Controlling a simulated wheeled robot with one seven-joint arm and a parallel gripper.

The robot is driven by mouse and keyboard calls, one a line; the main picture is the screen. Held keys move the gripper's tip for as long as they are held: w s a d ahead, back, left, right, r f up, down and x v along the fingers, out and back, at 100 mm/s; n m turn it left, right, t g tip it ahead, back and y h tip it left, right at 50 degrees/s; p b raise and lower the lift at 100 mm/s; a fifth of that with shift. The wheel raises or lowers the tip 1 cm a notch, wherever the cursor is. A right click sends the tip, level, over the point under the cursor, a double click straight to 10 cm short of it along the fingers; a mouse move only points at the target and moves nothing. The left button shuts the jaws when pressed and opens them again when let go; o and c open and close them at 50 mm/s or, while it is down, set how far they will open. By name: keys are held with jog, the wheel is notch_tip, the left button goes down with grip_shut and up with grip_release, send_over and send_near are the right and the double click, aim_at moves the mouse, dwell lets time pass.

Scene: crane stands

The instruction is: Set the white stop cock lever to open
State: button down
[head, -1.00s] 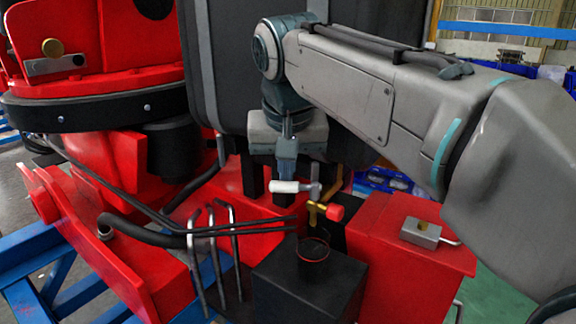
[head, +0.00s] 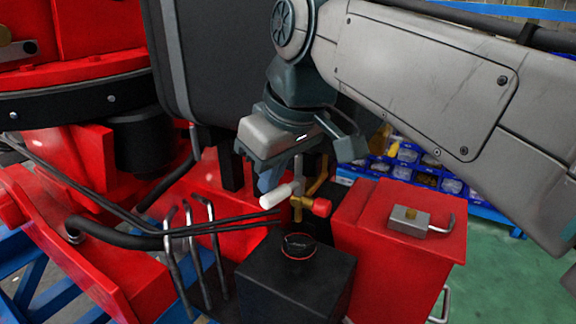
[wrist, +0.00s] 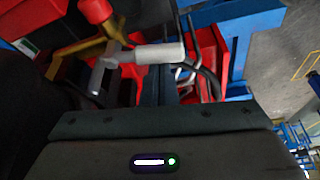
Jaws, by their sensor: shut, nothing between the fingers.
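The white stop cock lever (head: 277,196) is a white grip on a grey metal arm. In the head view its grip points left and slightly down, toward the camera. It sits on a brass valve (head: 300,211) with a red knob (head: 321,207) on the right. In the wrist view the lever's grip (wrist: 160,53) lies crosswise just ahead of my gripper (wrist: 158,88). My gripper (head: 268,180) is shut and empty, just above and behind the lever in the head view. I cannot tell whether it touches the lever.
A black box with a round cap (head: 299,246) stands in front of the valve. A red box (head: 402,228) with a padlock-like grey block (head: 408,220) is to the right. Several bent metal rods (head: 193,240) and black hoses (head: 140,240) are to the left.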

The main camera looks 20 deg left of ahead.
jog(key=shift+d, duration=0.3)
dwell(0.5)
jog(key=p+v, duration=0.7)
jog(key=v, duration=0.3)
jog(key=a+f+n+b, duration=0.1)
jog(key=a+f+b, duration=0.3)
jog(key=f+b, duration=0.5)
jog(key=shift+w+f+n+g, duration=0.3)
jog(key=shift+w+f+n, duration=0.15)
jog(key=shift+f, duration=0.25)
jog(key=shift+d, duration=0.15)
